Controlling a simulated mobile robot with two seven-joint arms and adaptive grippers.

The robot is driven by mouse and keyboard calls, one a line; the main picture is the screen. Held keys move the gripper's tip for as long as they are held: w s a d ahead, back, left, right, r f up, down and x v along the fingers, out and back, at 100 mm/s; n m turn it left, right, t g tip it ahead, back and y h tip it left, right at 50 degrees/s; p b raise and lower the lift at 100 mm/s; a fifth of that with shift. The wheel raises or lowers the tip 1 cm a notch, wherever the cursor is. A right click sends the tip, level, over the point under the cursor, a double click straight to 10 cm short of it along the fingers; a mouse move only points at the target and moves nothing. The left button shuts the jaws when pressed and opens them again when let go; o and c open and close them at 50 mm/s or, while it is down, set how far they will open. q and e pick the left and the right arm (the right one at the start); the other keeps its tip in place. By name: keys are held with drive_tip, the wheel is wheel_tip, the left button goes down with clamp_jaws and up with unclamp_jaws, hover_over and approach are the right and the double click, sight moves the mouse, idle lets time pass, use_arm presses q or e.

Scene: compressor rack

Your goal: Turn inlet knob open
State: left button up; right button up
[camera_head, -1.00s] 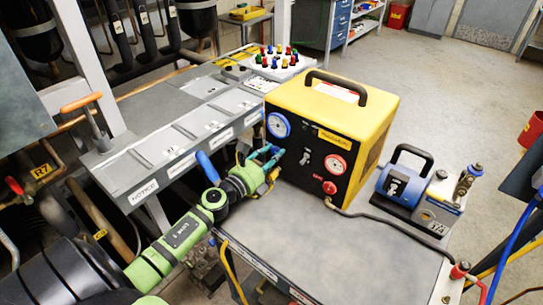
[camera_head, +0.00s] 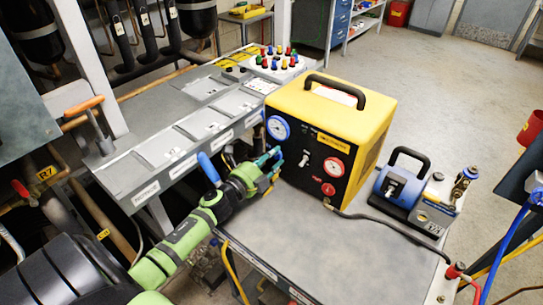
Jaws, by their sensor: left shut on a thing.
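The yellow recovery machine (camera_head: 345,112) stands on the grey cart top, its black front panel facing me. The panel carries a blue gauge (camera_head: 278,128), a red gauge (camera_head: 333,168), a switch (camera_head: 304,158) in the middle and a red knob (camera_head: 328,189) low on the right. My left gripper (camera_head: 272,160) reaches in from the left to the panel's left side, below the blue gauge. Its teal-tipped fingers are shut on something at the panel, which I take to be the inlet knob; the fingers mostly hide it. My right gripper is out of view.
A blue-grey pump (camera_head: 402,190) stands right of the machine, with a black hose (camera_head: 390,219) running along the cart top (camera_head: 300,236). A grey bench (camera_head: 165,155) with a blue handle (camera_head: 209,167) lies close to my left arm. The cart's front middle is clear.

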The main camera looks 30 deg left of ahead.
use_arm(q)
drive_tip(key=n+p, duration=0.1)
drive_tip(key=n, duration=0.3)
drive_tip(key=shift+r+n, duration=0.1)
drive_tip(key=shift+n, duration=0.2)
drive_tip(key=shift+n+p, duration=0.75)
drive_tip(key=shift+n, duration=1.15)
drive_tip(key=o, duration=1.1)
drive_tip(key=shift+o, duration=0.2)
drive_tip(key=shift+s, duration=0.1)
drive_tip(key=s, duration=1.2)
drive_tip(key=shift+a, duration=0.45)
